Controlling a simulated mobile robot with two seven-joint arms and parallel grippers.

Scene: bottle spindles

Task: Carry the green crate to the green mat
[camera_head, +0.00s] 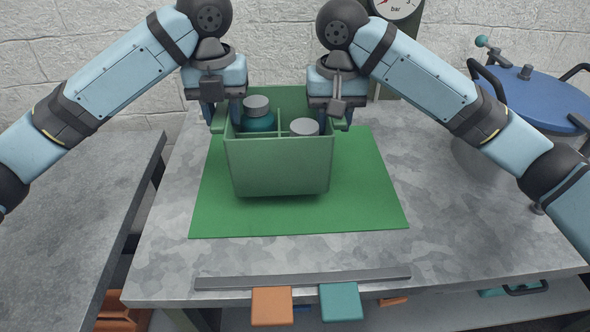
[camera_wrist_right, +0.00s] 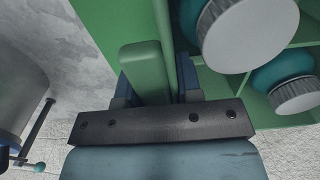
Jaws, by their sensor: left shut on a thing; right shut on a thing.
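The green crate (camera_head: 278,168) is over the green mat (camera_head: 365,190) in the head view, and I cannot tell for sure whether it touches the mat. It is upright, with bottles inside: a teal bottle with a grey cap (camera_head: 257,118) and another grey cap (camera_head: 304,127). My left gripper (camera_head: 219,118) is shut on the crate's left handle. My right gripper (camera_head: 331,116) is shut on the right handle; the right wrist view shows that handle (camera_wrist_right: 146,70) between the fingers. The crate's far side is partly hidden by its contents and my grippers.
The mat lies on a grey mottled table (camera_head: 460,210). A pot with a blue lid (camera_head: 540,97) stands at the right. Orange (camera_head: 272,306) and teal (camera_head: 341,301) tabs stick out at the table's front edge. A gap separates another grey table (camera_head: 75,215) at the left.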

